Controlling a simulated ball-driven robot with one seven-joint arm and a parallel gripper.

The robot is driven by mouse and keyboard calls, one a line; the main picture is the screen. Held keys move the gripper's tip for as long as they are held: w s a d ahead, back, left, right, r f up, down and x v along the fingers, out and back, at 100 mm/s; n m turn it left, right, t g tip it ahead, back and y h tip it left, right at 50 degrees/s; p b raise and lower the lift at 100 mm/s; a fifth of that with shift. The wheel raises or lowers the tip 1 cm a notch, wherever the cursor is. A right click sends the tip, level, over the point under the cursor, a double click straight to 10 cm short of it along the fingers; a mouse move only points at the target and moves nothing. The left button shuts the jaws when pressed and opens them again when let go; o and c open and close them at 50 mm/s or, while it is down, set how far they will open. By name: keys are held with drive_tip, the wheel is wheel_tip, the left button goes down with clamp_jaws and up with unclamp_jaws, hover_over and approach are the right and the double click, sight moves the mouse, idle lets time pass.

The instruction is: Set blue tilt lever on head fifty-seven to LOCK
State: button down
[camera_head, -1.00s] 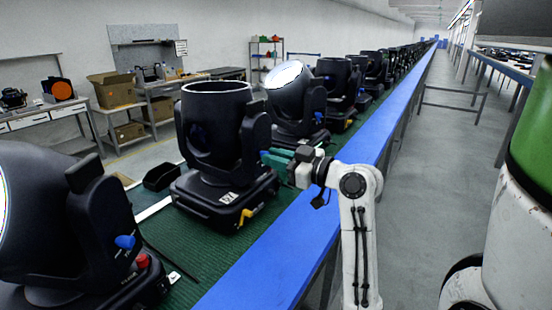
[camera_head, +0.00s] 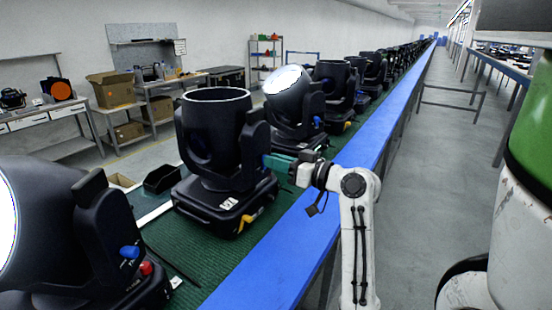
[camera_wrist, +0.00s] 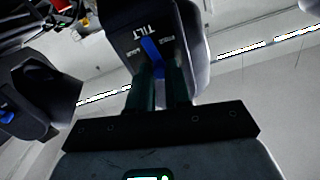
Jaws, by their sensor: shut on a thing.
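Head fifty-seven (camera_head: 215,130) is a black moving-head lamp with an open round top, standing on the conveyor with a white number label on its base. My gripper (camera_head: 272,161), with teal fingers, reaches its yoke's right side from the aisle. In the wrist view my gripper (camera_wrist: 160,72) is shut on the blue tilt lever (camera_wrist: 151,50), under the word TILT on the black yoke. The lever lies slantwise between the fingertips. Small words flank it, too small to read surely, so I cannot tell its setting. In the head view the lever is mostly hidden by the gripper.
A nearer lamp (camera_head: 60,235) stands at the left with its own blue lever (camera_head: 130,252) and a red knob (camera_head: 146,268). More lamps run along the green belt (camera_head: 215,262) behind. The blue rail (camera_head: 265,275) edges the conveyor. The grey aisle floor (camera_head: 425,160) is clear at right.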

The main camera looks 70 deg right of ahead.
drive_tip(key=shift+s+d+f+m+p, duration=0.1)
drive_tip(key=shift+d+m+p, duration=0.25)
drive_tip(key=shift+m+p, duration=0.65)
drive_tip(key=shift+s+d+f+m+p, duration=0.1)
drive_tip(key=shift+d+m+p, duration=0.35)
drive_tip(key=shift+m, duration=1)
drive_tip(key=shift+s+d+m+p, duration=0.1)
drive_tip(key=shift+d+m+p, duration=0.1)
drive_tip(key=shift+m+p, duration=0.85)
drive_tip(key=shift+m, duration=0.4)
drive_tip(key=c, duration=1.1)
unclamp_jaws()
drive_tip(key=shift+o, duration=0.2)
drive_tip(key=b+v, duration=0.3)
drive_tip(key=v, duration=0.7)
drive_tip(key=shift+s, duration=0.3)
drive_tip(key=shift+a, duration=0.15)
